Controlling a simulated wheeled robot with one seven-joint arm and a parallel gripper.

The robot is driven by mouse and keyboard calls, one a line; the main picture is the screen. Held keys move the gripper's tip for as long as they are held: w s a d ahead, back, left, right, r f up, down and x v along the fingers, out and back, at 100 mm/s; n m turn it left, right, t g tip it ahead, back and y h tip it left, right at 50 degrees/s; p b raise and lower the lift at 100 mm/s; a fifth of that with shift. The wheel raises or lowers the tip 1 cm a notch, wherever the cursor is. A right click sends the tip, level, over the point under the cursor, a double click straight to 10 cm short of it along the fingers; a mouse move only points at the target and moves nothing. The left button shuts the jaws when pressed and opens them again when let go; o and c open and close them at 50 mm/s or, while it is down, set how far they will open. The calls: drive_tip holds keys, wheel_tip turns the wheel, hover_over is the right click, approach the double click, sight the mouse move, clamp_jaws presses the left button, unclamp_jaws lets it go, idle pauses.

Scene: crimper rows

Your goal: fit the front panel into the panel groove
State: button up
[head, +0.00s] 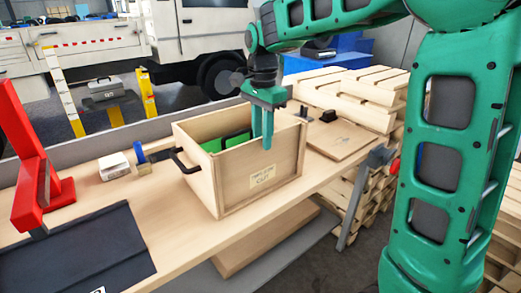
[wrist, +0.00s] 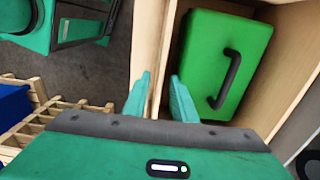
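The front panel (head: 262,180) is the light wooden board with a paper label on the near face of the wooden box (head: 193,163). It stands upright between the box's sides; the groove is hidden. My gripper (head: 262,135) points down over the panel's top edge, one finger outside and one inside the box. In the wrist view my gripper (wrist: 160,92) has its fingers apart, with the panel's wooden edge (wrist: 150,45) between them. I cannot tell whether both fingers touch it.
A green case (wrist: 210,55) with a black handle lies inside the box. A loose board (head: 340,140) lies behind it on the bench (head: 150,215). A red stand (head: 40,180), a dark mat (head: 80,255) and a small white block (head: 113,166) are at left. Pallets (head: 350,90) are stacked behind.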

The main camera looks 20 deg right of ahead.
wheel_tip(320, 180, up, 7)
drive_tip(key=shift+f, duration=0.1)
drive_tip(key=s+d+f+n, duration=0.2)
drive_tip(key=s+d+f, duration=0.1)
drive_tip(key=s+d, duration=0.35)
drive_tip(key=s+d+f+n, duration=0.1)
drive_tip(key=s+d+f, duration=0.2)
drive_tip(key=s+d, duration=0.4)
drive_tip(key=s+d+f+n, duration=0.2)
drive_tip(key=s+f, duration=0.2)
drive_tip(key=s, duration=0.5)
drive_tip(key=s+d+f+n, duration=0.1)
drive_tip(key=s+f+n, duration=0.2)
drive_tip(key=s, duration=0.6)
wheel_tip(320, 180, down, 2)
drive_tip(key=shift+d+f, duration=0.15)
drive_tip(key=shift+d, duration=0.2)
